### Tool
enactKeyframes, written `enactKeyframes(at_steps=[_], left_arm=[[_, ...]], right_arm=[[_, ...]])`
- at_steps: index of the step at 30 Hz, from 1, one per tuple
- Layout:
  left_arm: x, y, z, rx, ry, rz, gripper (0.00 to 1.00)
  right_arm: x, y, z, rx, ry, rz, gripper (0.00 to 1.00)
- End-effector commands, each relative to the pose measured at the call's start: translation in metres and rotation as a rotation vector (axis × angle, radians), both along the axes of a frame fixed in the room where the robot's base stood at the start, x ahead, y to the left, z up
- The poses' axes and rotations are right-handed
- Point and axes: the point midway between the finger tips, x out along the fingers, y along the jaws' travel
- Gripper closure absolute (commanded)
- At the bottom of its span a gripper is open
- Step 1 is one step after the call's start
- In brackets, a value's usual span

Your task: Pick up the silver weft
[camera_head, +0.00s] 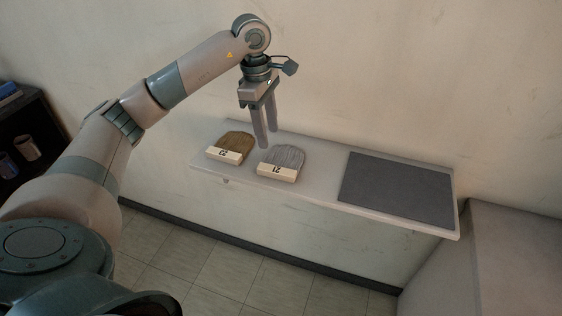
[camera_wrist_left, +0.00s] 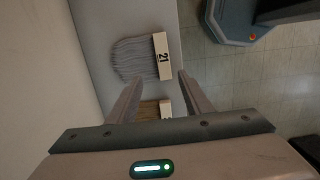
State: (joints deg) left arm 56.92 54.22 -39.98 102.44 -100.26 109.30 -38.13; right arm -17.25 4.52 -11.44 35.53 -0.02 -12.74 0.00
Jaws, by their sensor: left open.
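The silver weft (camera_head: 287,158) lies on the wall shelf in the head view, with a pale block marked with a number along its front edge. It also shows in the left wrist view (camera_wrist_left: 132,58), ahead of the fingers. My left gripper (camera_head: 267,140) is open and empty, pointing down just above the shelf, behind and between the two wefts. In the left wrist view its fingers (camera_wrist_left: 158,83) are spread apart, and the silver weft is not between them. My right gripper is not in view.
A brown weft (camera_head: 236,142) with a similar block lies left of the silver one; part of it shows in the wrist view (camera_wrist_left: 150,108). A dark grey mat (camera_head: 397,189) covers the shelf's right part. The shelf (camera_head: 325,180) is narrow, against the wall.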

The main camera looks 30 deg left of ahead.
Motion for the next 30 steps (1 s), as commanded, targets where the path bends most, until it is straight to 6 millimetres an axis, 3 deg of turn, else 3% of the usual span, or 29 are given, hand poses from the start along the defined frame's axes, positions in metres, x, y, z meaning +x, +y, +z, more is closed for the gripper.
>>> enactKeyframes(at_steps=[12, 30], left_arm=[[0.001, -0.007, -0.055, 0.000, 0.001, 0.000, 0.54], [0.000, -0.011, -0.065, 0.001, 0.002, 0.000, 0.54]], right_arm=[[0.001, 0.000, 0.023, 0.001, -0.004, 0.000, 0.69], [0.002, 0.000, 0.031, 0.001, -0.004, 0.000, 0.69]])
